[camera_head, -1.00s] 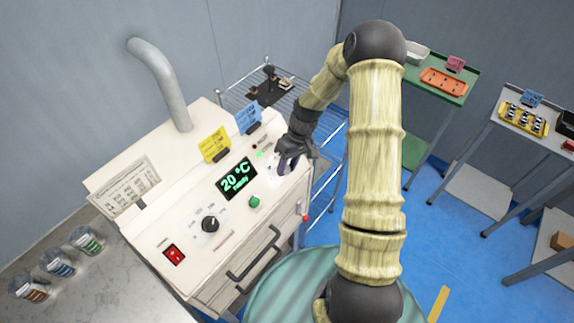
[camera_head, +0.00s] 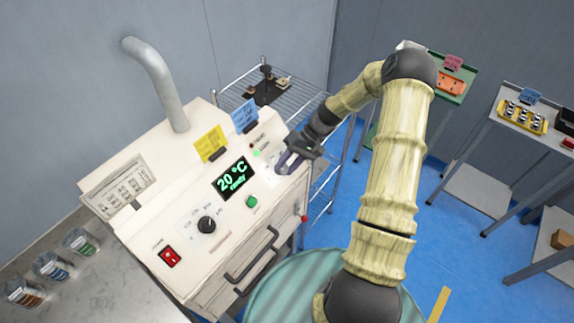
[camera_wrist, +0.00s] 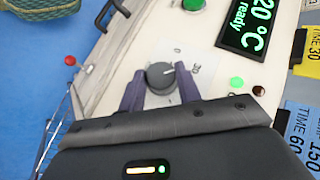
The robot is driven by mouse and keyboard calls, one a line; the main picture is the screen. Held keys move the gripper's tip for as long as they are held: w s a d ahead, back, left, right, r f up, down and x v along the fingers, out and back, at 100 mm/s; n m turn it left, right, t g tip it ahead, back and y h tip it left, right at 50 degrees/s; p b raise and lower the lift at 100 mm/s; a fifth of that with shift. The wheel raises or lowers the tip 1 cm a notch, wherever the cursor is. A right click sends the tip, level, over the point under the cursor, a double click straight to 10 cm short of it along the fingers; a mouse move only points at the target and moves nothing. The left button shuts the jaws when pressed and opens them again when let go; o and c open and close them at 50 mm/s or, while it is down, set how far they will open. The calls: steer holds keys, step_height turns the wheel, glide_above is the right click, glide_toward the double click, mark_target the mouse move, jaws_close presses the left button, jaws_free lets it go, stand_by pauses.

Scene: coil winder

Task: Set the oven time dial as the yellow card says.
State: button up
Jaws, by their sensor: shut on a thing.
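The oven's time dial (camera_wrist: 161,77) is a round grey knob with a white pointer mark, on a pale scale plate. In the wrist view my gripper (camera_wrist: 160,88) has one finger on each side of the dial and is shut on it. The mark points right, towards a printed number that looks like 30. In the head view my gripper (camera_head: 288,162) is at the panel's right end and hides the dial. The yellow card (camera_head: 210,144) stands on the oven top; in the wrist view the yellow card (camera_wrist: 308,50) is cut off, with "30" legible.
A blue card (camera_head: 244,117) stands beside the yellow one. The display (camera_head: 234,178) reads 20 °C ready. A second black dial (camera_head: 206,225), a green button (camera_head: 251,202) and a red switch (camera_head: 170,257) are on the panel. A wire rack (camera_head: 300,98) stands behind my gripper.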

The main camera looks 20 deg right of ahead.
steer(key=shift+w+r, duration=0.1)
steer(key=shift+r, duration=0.05)
steer(key=o, duration=1)
steer(key=shift+c, duration=0.2)
steer(key=b+v, duration=0.5)
steer(key=v, duration=1.2)
steer(key=shift+d+r, duration=0.1)
steer(key=s+a+h, duration=0.5)
steer(key=a, duration=0.3)
steer(key=s+a+t+h, duration=0.3)
steer(key=s+a+t, duration=0.1)
steer(key=s, duration=1)
steer(key=shift+s+a+t+h, duration=0.2)
steer(key=shift+t+h, duration=0.2)
steer(key=shift+t, duration=0.2)
